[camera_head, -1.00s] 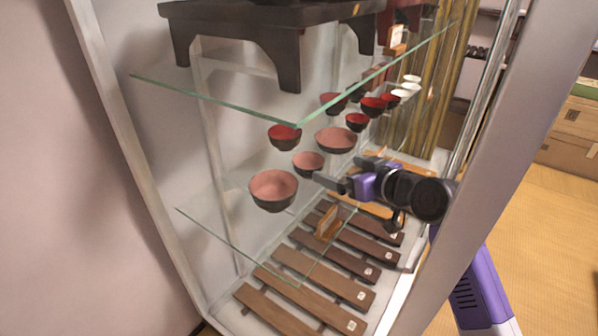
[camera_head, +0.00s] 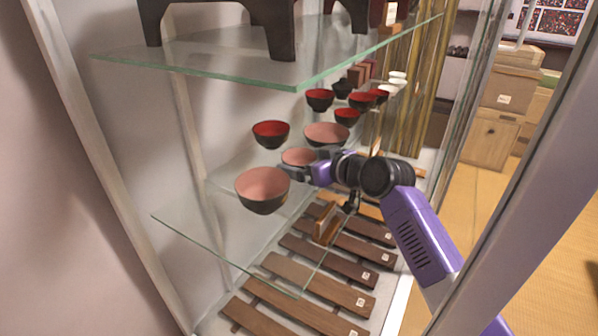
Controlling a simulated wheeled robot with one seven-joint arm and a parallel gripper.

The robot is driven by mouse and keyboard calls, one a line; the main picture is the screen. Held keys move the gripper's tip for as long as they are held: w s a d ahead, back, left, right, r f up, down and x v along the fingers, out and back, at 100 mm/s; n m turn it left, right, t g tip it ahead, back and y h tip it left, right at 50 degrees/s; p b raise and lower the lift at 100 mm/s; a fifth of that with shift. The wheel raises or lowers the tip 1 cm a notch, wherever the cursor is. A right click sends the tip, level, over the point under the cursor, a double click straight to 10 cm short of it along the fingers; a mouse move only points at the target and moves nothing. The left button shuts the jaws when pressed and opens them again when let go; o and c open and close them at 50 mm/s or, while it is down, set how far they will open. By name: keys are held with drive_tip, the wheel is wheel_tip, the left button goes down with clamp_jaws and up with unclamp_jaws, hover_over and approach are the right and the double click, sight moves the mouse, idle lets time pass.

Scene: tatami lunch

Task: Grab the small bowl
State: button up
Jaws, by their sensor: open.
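Several dark bowls with red or pink insides stand on the glass shelf of a cabinet. A small pink-lined bowl (camera_head: 297,155) sits behind a larger pink-lined bowl (camera_head: 262,192) and in front of another wide one (camera_head: 326,133). My gripper (camera_head: 290,172) is inside the cabinet, at the near side of the small pink-lined bowl and just right of the front bowl. It is open and appears empty. It overlaps the small bowl's lower part in the picture; I cannot tell whether they touch.
A small red-lined bowl (camera_head: 270,134) stands to the left, with several more red-lined bowls (camera_head: 347,117) farther back. An upper glass shelf (camera_head: 215,68) is overhead. Wooden boards (camera_head: 315,280) lie below. The cabinet's frame post (camera_head: 520,190) is close on the right.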

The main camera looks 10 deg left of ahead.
drive_tip(key=shift+w+a+f, duration=0.15)
drive_tip(key=shift+w+a, duration=0.15)
drive_tip(key=c, duration=1.4)
